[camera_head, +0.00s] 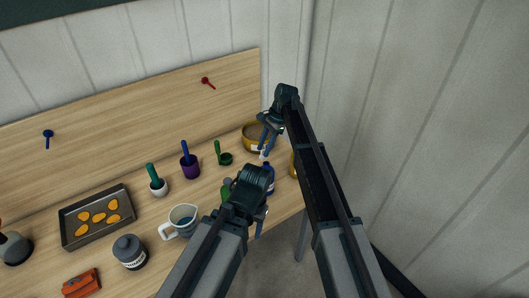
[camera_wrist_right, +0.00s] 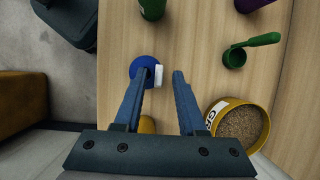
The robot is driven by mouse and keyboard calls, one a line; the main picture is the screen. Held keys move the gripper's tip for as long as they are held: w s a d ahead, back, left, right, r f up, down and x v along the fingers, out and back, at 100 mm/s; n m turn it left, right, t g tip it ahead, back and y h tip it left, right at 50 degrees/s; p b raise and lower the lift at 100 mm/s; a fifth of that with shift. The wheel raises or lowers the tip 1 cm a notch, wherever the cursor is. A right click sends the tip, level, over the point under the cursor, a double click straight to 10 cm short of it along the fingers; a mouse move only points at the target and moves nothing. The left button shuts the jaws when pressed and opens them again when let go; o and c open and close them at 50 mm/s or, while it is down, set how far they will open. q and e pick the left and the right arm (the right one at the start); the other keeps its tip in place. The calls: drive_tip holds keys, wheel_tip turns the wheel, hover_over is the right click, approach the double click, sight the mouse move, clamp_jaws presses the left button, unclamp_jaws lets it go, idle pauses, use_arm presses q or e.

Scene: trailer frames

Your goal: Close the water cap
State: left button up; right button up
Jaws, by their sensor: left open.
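The water bottle is blue (camera_head: 269,178), near the table's right end, and my left gripper and arm partly hide it. In the right wrist view its round blue top (camera_wrist_right: 142,65) shows from above, with a white piece that looks like the cap (camera_wrist_right: 158,76) at its right side. My right gripper (camera_head: 267,140) is above the table behind the bottle. Its two fingers (camera_wrist_right: 165,75) are apart, with the white piece between them near the left finger; contact cannot be told. My left gripper (camera_head: 256,210) is open beside the bottle, its fingers mostly hidden.
A yellow tub of grain (camera_wrist_right: 238,122) and a green scoop (camera_wrist_right: 236,57) stand near my right gripper. A green container (camera_wrist_right: 152,8) is close to the bottle. A jug (camera_head: 181,220), a dark jar (camera_head: 130,251) and a tray (camera_head: 66,226) stand to the left. Walls bound the back and right.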

drive_tip(key=shift+c, duration=0.3)
clamp_jaws()
drive_tip(key=shift+s, duration=0.1)
